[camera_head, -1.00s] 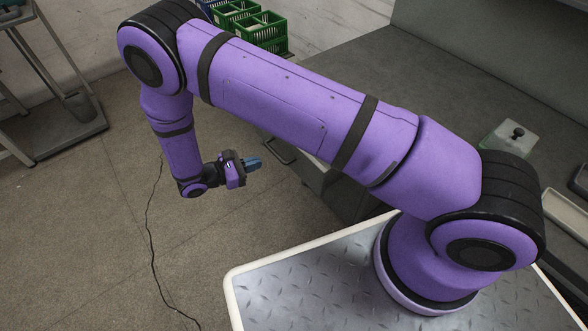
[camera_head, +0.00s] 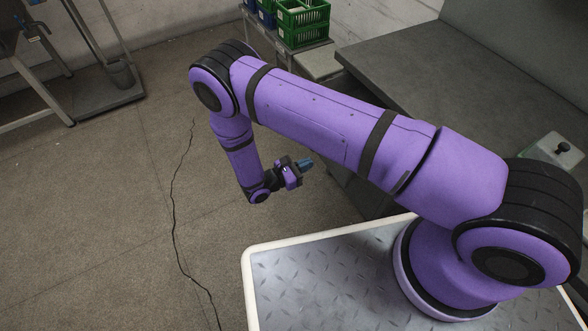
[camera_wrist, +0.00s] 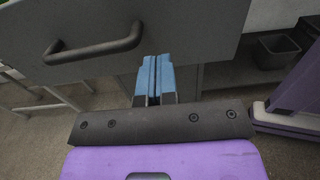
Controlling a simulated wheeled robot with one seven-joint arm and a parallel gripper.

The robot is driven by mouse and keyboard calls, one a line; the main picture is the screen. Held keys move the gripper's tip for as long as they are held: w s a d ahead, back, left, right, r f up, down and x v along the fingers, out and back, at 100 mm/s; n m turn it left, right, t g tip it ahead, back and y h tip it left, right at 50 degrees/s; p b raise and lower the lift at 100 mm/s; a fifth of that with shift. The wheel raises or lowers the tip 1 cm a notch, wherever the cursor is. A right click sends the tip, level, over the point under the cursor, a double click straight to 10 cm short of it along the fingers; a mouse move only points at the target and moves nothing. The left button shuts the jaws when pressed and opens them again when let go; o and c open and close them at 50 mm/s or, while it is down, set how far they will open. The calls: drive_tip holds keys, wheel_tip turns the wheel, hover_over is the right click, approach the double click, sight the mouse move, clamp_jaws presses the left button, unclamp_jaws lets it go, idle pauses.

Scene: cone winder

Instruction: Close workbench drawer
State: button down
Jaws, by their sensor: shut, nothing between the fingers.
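The workbench drawer (camera_wrist: 195,25) shows in the wrist view as a flat grey front with a black bar handle (camera_wrist: 95,45) at upper left. It appears to stand out from the darker bench body below. My gripper (camera_wrist: 154,60) has its blue fingers together and empty, to the right of the handle and pointing at the lower part of the front. Whether the fingertips touch the front I cannot tell. In the head view my gripper (camera_head: 306,164) hangs beside the workbench (camera_head: 425,55); my arm hides the drawer there.
Green crates (camera_head: 302,20) stand behind the bench's far end. A metal stand (camera_head: 95,90) is at upper left. Open floor lies left of my gripper. A dark bin (camera_wrist: 277,52) shows at the wrist view's right.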

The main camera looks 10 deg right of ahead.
drive_tip(key=x, duration=0.6)
idle(0.3)
drive_tip(key=x, duration=2.7)
drive_tip(key=shift+f, duration=0.15)
drive_tip(key=shift+w+d, duration=0.2)
drive_tip(key=shift+d, duration=0.45)
drive_tip(key=shift+d+r, duration=0.1)
drive_tip(key=shift+r, duration=0.1)
